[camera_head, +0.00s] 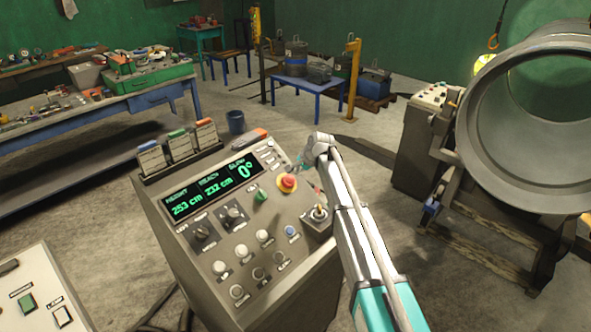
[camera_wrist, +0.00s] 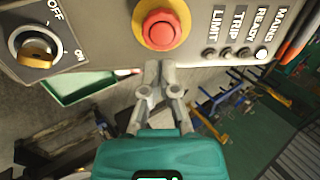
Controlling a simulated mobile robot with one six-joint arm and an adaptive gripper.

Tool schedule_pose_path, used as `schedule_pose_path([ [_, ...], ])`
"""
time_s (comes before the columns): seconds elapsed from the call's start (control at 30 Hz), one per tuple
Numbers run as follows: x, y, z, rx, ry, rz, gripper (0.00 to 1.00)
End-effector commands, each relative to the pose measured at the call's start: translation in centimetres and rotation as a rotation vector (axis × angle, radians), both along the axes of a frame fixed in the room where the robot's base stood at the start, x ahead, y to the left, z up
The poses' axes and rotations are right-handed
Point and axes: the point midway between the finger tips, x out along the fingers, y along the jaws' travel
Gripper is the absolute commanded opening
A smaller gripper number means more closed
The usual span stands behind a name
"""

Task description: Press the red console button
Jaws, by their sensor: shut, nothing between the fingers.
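The red console button (camera_head: 287,184) is a round mushroom head on a yellow ring, on the sloping grey console (camera_head: 228,260) in the head view. In the wrist view the red button (camera_wrist: 161,29) is at top centre. My gripper (camera_wrist: 160,66) is shut and empty, its fingertips just below the yellow ring in that picture. A gap or contact with the console cannot be told. In the head view my gripper is small and mostly hidden by my wrist, just above and right of the button.
The wrist view shows an OFF/ON rotary switch (camera_wrist: 36,48) and a row of small indicators (camera_wrist: 235,54). A large metal cylinder (camera_head: 475,130) stands at right.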

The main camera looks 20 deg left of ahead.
Motion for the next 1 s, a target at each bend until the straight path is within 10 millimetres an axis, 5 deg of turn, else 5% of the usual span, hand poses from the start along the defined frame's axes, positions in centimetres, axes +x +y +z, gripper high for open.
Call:
schedule_pose_path([
  [0.5,-1.0,-2.5,4.7,0.000,0.000,-0.001,0.00],
  [1.0,-1.3,-3.6,6.0,0.000,0.000,-0.002,0.00],
])
